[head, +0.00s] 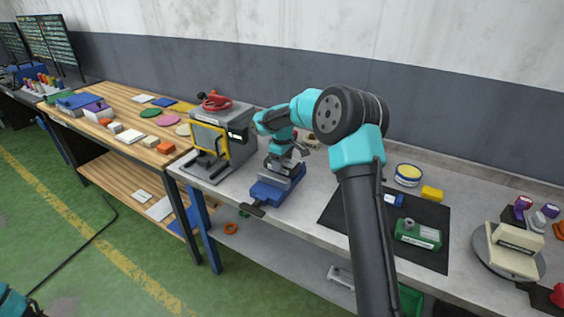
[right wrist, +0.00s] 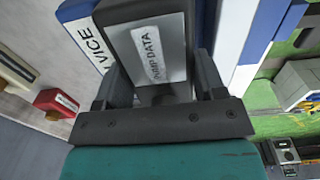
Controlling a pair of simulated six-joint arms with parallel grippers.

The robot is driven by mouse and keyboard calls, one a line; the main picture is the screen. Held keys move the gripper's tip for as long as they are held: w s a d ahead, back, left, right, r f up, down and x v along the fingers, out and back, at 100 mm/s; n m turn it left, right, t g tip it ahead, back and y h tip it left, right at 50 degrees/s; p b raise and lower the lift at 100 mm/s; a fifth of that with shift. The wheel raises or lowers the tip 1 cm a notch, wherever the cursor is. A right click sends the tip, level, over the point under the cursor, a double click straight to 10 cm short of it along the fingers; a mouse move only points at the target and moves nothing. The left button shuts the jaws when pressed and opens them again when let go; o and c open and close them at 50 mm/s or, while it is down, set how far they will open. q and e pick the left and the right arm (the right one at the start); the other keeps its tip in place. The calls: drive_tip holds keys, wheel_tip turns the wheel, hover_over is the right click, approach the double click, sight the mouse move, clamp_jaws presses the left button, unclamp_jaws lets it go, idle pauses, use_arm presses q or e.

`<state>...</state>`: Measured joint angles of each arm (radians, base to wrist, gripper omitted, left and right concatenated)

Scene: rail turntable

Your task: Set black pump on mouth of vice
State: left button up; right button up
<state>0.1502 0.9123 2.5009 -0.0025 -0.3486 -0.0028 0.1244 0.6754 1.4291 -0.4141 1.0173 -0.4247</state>
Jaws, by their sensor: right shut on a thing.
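The blue vice (head: 275,192) with grey jaws stands near the front edge of the grey bench. In the right wrist view the vice (right wrist: 88,35) shows its white label behind the pump. The black pump (right wrist: 158,48), with a pale data label, sits between the fingers of my right gripper (right wrist: 160,85), which is shut on it. In the head view my right gripper (head: 282,155) is right over the vice, and the pump is mostly hidden there. I cannot tell whether the pump touches the jaws. My left gripper is out of view.
A grey machine (head: 222,138) with a yellow frame stands close left of the vice. To the right, a black mat (head: 345,222) carries a green pump-like unit (head: 417,234). A round turntable (head: 483,257) is at far right. A wooden bench (head: 185,150) adjoins on the left.

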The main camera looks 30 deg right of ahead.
drive_tip(key=shift+s+a+f, duration=0.1)
drive_tip(key=shift+s+f, duration=0.05)
drive_tip(key=shift+f, duration=0.45)
drive_tip(key=shift+s+f, duration=0.1)
drive_tip(key=shift+f, duration=0.5)
drive_tip(key=o, duration=1.2)
drive_tip(key=shift+o, duration=0.8)
drive_tip(key=shift+w+r, duration=0.1)
drive_tip(key=shift+r, duration=1.5)
drive_tip(key=shift+w+r, duration=0.1)
drive_tip(key=shift+r, duration=2)
